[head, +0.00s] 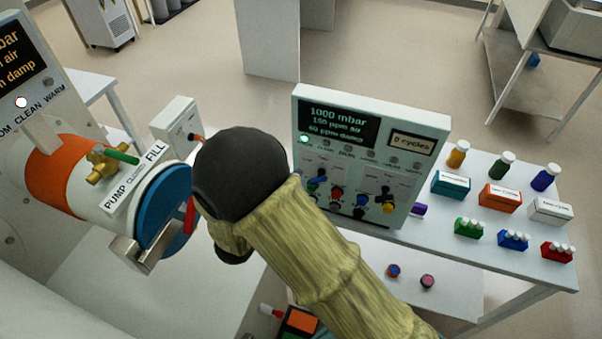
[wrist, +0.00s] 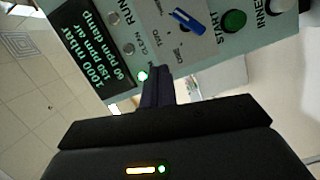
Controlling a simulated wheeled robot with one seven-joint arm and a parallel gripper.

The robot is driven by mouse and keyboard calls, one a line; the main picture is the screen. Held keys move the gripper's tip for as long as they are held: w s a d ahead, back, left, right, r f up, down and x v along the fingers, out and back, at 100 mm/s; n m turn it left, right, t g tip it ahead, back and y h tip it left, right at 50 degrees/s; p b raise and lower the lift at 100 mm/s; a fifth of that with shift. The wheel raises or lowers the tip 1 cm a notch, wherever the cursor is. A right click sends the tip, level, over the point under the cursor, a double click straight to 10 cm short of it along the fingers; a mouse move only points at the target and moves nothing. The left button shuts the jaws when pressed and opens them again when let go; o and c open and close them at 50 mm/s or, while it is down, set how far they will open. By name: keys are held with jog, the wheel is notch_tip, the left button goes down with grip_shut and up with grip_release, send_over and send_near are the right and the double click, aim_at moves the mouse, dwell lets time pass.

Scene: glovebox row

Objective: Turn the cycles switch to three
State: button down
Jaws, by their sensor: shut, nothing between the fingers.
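The cycles switch (wrist: 188,21) is a blue bar knob on the grey control panel (wrist: 128,70), beside small labels reading ONE and TWO. Its upper-left end points past TWO toward a label at the picture's top that I cannot read clearly. In the head view the panel (head: 432,130) stands upright, and its small display (head: 411,143) reads 0 cycles. My gripper (wrist: 158,74) is shut and empty, its dark fingertips overlapping the panel's lower edge in the wrist view, apart from the switch. Whether the fingertips touch the panel cannot be told. In the head view my sleeved arm hides them.
A green START button (wrist: 234,20) sits beside the switch. Bottles and boxes stand on the white table (head: 440,229) at the right. A port with a blue door (head: 163,205) is at the left.

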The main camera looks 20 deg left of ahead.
jog(key=v, duration=0.3)
jog(key=r+b+v, duration=0.1)
jog(key=v, duration=0.1)
jog(key=shift+s+d, duration=0.2)
jog(key=shift+s, duration=0.2)
